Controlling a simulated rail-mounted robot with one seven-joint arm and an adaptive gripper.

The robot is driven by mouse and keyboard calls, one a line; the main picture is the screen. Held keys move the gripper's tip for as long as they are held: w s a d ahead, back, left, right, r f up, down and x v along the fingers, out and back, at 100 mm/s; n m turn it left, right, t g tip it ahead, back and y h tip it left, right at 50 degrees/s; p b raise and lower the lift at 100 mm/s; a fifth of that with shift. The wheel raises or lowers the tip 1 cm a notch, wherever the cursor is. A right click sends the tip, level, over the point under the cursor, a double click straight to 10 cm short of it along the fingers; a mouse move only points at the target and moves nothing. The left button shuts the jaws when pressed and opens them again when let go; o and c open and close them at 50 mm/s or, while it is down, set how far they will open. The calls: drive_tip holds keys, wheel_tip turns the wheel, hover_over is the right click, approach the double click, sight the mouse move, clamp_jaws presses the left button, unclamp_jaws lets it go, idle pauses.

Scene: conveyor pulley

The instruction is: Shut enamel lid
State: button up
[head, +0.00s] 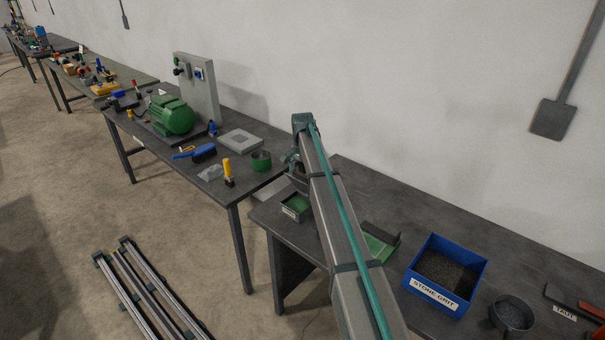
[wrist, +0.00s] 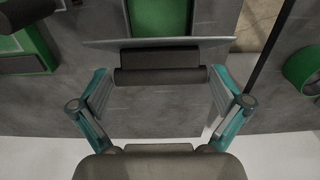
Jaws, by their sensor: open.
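In the wrist view, a thin grey lid (wrist: 205,43) stands raised, seen nearly edge-on, with a dark bar-shaped grip (wrist: 160,76) on its near side. Behind it is a box with a green inside (wrist: 160,17); this box (head: 296,207) also shows in the head view, left of my arm. My gripper (wrist: 162,82) is open, with its teal-backed fingers on either side of the dark grip. Whether a finger touches the grip cannot be told. In the head view, my arm hides the lid and most of the gripper.
A second green box with a raised dark flap (head: 380,242) stands right of my arm. Farther right are a blue grit bin (head: 447,272) and a dark round pan (head: 512,315). A green ring-shaped part (head: 261,160) sits on the neighbouring table, across a gap.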

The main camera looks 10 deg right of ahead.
drive_tip(key=shift+f, duration=0.25)
drive_tip(key=c, duration=1.3)
drive_tip(key=shift+s+d+f, duration=0.1)
drive_tip(key=shift+s, duration=0.05)
